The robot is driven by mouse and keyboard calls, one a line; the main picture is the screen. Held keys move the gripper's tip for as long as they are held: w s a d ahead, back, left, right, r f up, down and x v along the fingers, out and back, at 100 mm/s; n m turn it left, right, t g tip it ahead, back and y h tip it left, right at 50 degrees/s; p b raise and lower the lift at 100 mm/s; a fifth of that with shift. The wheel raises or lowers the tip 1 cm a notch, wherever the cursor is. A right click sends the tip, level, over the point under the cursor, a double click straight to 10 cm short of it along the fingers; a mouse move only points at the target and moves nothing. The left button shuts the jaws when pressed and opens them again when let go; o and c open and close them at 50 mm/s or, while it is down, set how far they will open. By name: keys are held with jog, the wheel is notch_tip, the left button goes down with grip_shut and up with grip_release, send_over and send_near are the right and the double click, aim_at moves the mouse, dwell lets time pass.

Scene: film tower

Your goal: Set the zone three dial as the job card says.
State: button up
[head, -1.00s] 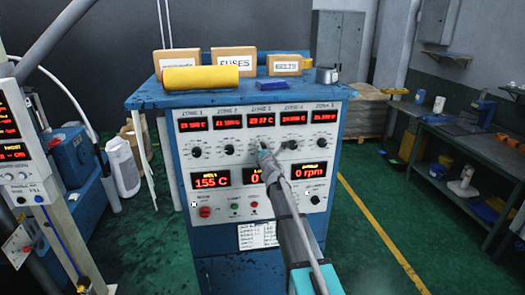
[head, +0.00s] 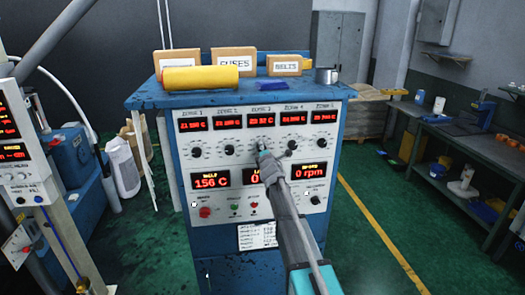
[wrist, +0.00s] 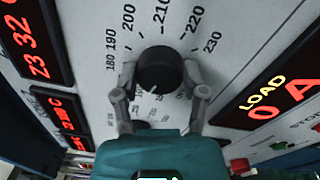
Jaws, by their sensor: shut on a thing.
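The zone three dial (wrist: 160,68) is a round black knob in the middle of the wrist view. Its printed scale runs from 180 to 230 around the upper side. A short pale mark shows near the knob's lower edge in that view. My gripper (wrist: 160,93) has one finger on each side of the knob and is shut on it. In the head view my gripper (head: 262,149) is at the middle dial of the row and largely covers it. The zone three display (wrist: 27,40) reads "Z3 32" in part. A white card (head: 257,236) hangs low on the cabinet front; its text is too small to read.
Other zone dials (head: 230,149) stand close on both sides. Below are the melt display (head: 210,180), reading 156 C, a red button (head: 205,212) and a green button (head: 234,207). Boxes (head: 233,62) and a yellow roll (head: 200,79) lie on the cabinet top. A bench (head: 470,150) stands right.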

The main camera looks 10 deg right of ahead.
jog(key=o, duration=1.2)
jog(key=shift+c, duration=0.2)
jog(key=shift+n, duration=0.4)
